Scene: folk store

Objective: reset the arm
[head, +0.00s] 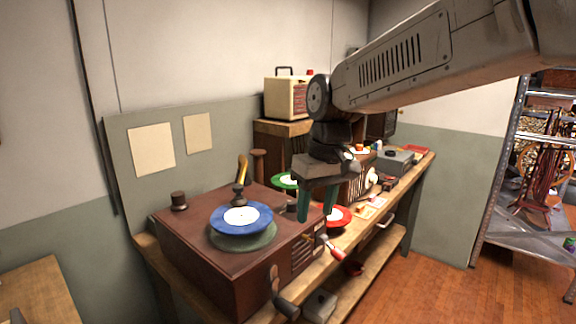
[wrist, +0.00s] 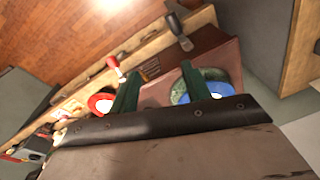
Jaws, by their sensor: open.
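My gripper (head: 317,203) hangs at the end of my arm above the workbench, at the right end of the brown box in the head view. Its two green fingers are apart with nothing between them. The gripper also shows in the wrist view (wrist: 158,84), pointing down toward the bench and the floor. The blue disc (head: 263,217) with a white centre lies on a green round plate (head: 243,240) on top of the brown box (head: 190,240), left of the gripper. A red disc (head: 345,212) with a white centre is behind and right of the fingers.
A green disc (head: 284,181) lies behind the gripper. A cream case (head: 284,100) stands on a wooden box at the back. Tools with red and dark handles, including a hammer-like one (head: 285,305), are at the bench's front edge. Wooden floor (head: 440,270) is clear at right, before metal shelving (head: 500,190).

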